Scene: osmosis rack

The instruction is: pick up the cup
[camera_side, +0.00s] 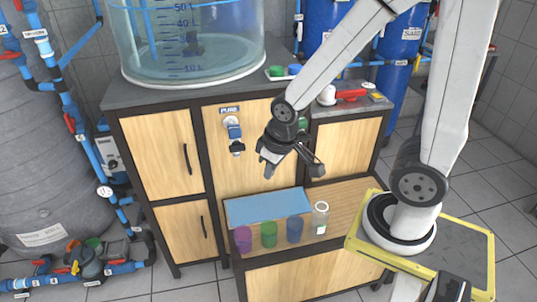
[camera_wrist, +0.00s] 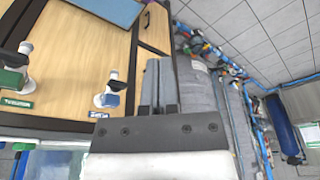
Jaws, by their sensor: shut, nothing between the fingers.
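Three coloured cups stand in a row on the low wooden bench in the side view: a purple cup (camera_side: 243,239), a green cup (camera_side: 269,234) and a blue cup (camera_side: 294,229). The frames do not show which one is the task's cup. My gripper (camera_side: 268,166) is in the air above and behind the row, in front of the cabinet door. Its fingers also show in the wrist view (camera_wrist: 158,86), close together with nothing between them. No cup shows in the wrist view.
A blue mat (camera_side: 267,206) lies on the bench (camera_side: 345,203) behind the cups. A clear bottle (camera_side: 320,218) stands to their right. A tap (camera_side: 233,130) projects from the cabinet near my gripper. A large water tank (camera_side: 190,45) stands on top.

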